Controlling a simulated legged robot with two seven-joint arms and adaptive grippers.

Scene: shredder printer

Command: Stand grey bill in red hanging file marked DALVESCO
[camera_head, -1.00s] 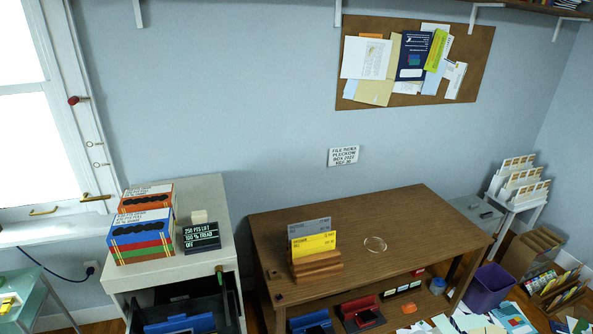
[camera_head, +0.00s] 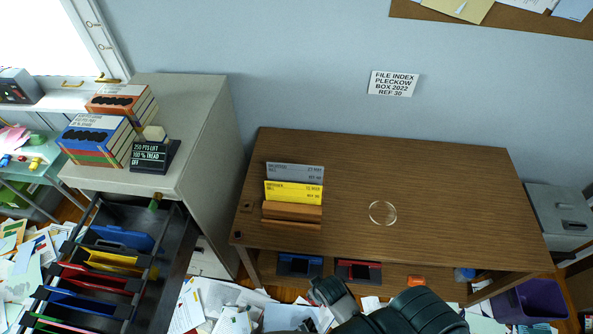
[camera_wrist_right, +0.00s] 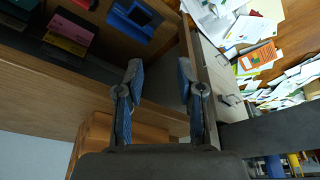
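The grey bill (camera_head: 296,172) stands upright behind a yellow bill (camera_head: 294,192) in a wooden holder (camera_head: 291,213) on the brown desk. The red hanging file (camera_head: 95,279) hangs in the open dark drawer at lower left, between yellow and blue files; I cannot read its tab. A dark part of my arm (camera_head: 415,312) shows at the bottom of the head view, in front of the desk. In the right wrist view my right gripper (camera_wrist_right: 158,76) has its fingers spread, with nothing between them. My left gripper is not in view.
The grey cabinet (camera_head: 205,105) with the drawer carries boxes and a dark sign (camera_head: 151,157). A clear ring (camera_head: 382,212) lies on the desk (camera_head: 440,190). Blue and red trays stand on the shelf below. A purple bin (camera_head: 525,302) stands right; papers litter the floor.

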